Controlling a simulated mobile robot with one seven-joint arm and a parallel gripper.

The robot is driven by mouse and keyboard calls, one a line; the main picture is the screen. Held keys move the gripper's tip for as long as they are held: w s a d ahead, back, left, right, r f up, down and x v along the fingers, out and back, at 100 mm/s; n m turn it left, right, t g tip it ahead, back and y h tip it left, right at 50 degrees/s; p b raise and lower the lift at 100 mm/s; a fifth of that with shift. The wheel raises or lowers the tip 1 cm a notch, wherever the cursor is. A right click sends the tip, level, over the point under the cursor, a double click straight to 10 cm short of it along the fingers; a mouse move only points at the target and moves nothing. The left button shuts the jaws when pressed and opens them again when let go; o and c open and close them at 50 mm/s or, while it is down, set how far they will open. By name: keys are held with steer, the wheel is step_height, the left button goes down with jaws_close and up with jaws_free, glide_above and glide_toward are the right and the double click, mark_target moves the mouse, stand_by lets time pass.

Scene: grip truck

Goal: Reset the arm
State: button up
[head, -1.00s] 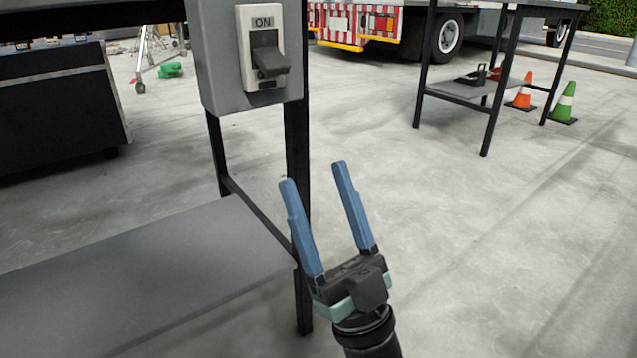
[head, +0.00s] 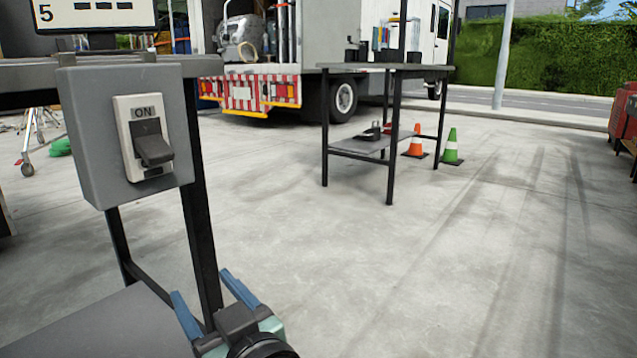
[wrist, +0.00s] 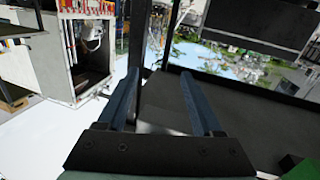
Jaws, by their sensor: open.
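My gripper (head: 207,300) is at the lower left of the head view, with its two blue fingers apart and nothing between them. The fingers also show in the wrist view (wrist: 160,88), spread open and empty. In the head view the fingers appear beside a black table leg and below a grey switch box (head: 88,140). The box carries a white switch plate with a dark lever (head: 152,146) and the word ON above it. The gripper looks apart from the box; whether it touches the leg cannot be told.
A grey lower shelf (head: 100,325) lies at the bottom left. A black table (head: 392,68) stands further back, with an orange cone (head: 416,146) and a green cone (head: 451,150) by it. A white truck (head: 312,45) is behind.

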steer(key=d+r+m+t+h, duration=0.35)
steer(key=d+m+h, duration=0.65)
steer(key=d, duration=0.4)
steer(key=s+r+t+p, duration=0.35)
steer(key=r+p, duration=0.65)
steer(key=r, duration=0.9)
steer(key=s+r+n+t+p, duration=0.1)
steer(key=s+r+t+p, duration=0.3)
steer(key=r+p, duration=1.1)
steer(key=s+r+t+p, duration=0.3)
steer(key=s+r+p, duration=0.25)
steer(key=r, duration=1.75)
step_height(320, 180, up, 36)
steer(key=p, duration=3.6)
steer(key=shift+w+a+h+p, duration=0.15)
steer(key=shift+w+h+p, duration=0.05)
steer(key=shift+h+p, duration=0.2)
